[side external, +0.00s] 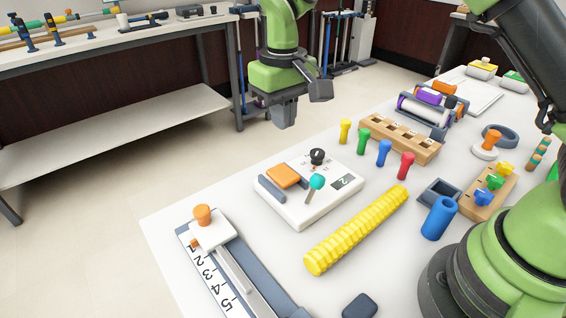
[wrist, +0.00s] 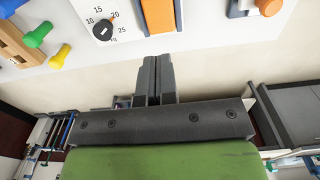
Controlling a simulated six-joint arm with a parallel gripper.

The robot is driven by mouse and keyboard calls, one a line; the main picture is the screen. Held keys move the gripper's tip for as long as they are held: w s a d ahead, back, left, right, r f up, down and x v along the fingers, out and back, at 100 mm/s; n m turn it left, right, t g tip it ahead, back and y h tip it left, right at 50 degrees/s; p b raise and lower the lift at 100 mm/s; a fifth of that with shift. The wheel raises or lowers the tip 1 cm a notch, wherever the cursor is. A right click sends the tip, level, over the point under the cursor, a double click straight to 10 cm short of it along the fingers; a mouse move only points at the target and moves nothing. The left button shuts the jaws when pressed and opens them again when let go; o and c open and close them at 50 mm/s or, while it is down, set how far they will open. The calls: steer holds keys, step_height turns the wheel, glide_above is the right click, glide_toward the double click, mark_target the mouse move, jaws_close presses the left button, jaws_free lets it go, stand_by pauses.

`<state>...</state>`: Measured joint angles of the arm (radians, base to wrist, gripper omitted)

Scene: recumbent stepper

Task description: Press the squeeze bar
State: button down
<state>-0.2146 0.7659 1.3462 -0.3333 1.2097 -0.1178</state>
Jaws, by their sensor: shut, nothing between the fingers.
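A white box (side external: 318,206) on the table carries an orange block (side external: 284,175) beside a dark grey bar (side external: 271,191); I take this orange and grey part to be the squeeze bar. The orange block also shows at the top of the wrist view (wrist: 158,15), with grey along its side. The box also has a black dial (wrist: 103,31), a teal lever (side external: 316,182) and a small display. My gripper (side external: 285,116) is shut and empty, above and beyond the table's far edge, apart from the box. Its closed fingers (wrist: 158,72) point toward the orange block in the wrist view.
A yellow ribbed roller (side external: 356,230) lies in front of the box. A slider board (side external: 232,268) with an orange knob is at the left. Coloured pegs (side external: 384,152) and a wooden block (side external: 400,136) stand to the right. A bench (side external: 110,50) is behind, across open floor.

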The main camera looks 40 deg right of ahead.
mark_target(284, 174)
step_height(284, 174, down, 11)
steer(key=shift+r, duration=0.15)
stand_by(0.4)
steer(key=shift+f, duration=1.25)
steer(key=shift+s, duration=0.1)
step_height(284, 174, up, 15)
steer(key=shift+w+r, duration=0.15)
steer(key=shift+w, duration=0.2)
steer(key=shift+r, duration=0.1)
